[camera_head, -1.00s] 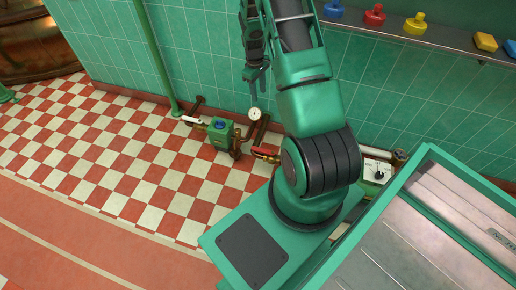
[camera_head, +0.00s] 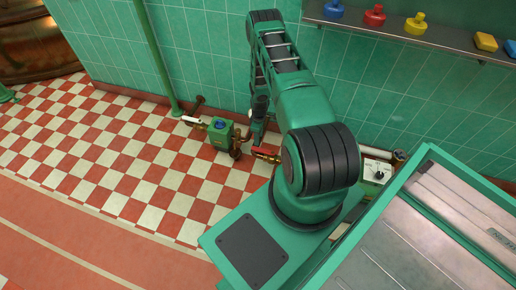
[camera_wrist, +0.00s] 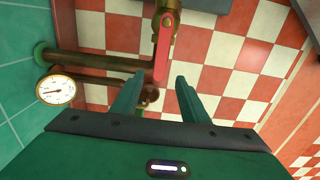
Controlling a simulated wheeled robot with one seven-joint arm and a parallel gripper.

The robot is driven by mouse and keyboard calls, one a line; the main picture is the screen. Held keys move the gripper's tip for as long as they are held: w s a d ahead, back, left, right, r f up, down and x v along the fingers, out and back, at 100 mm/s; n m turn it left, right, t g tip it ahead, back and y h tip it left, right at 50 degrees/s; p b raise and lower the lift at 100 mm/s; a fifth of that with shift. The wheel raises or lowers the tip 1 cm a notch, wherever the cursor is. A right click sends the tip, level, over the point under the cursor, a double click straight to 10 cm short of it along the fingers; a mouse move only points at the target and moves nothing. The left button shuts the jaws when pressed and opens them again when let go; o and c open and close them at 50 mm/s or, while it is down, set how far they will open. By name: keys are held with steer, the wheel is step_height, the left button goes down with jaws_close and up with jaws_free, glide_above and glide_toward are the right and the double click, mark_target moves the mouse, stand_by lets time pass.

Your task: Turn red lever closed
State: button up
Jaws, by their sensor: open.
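The red lever (camera_wrist: 163,48) shows in the wrist view as a long red handle on a brass valve (camera_wrist: 168,12), just beyond my fingertips. In the head view the red lever (camera_head: 266,154) is a small red bar low by the wall, left of my arm's base. My gripper (camera_wrist: 158,95) is open and empty, its two green fingers apart, with the lever's end ahead of the gap between them. I cannot tell how far the lever is from the fingers. In the head view my forearm hides most of the gripper.
A round pressure gauge (camera_wrist: 56,89) stands beside brown pipes (camera_wrist: 95,60) near the tiled wall. A green meter box (camera_head: 220,133) sits on the pipe left of the lever. A shelf (camera_head: 420,37) with coloured objects runs along the wall. The checkered floor (camera_head: 110,150) is clear.

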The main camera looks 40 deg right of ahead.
mark_target(258, 149)
step_height(258, 149, down, 9)
steer(key=shift+f, duration=0.2)
stand_by(0.3)
jaws_close()
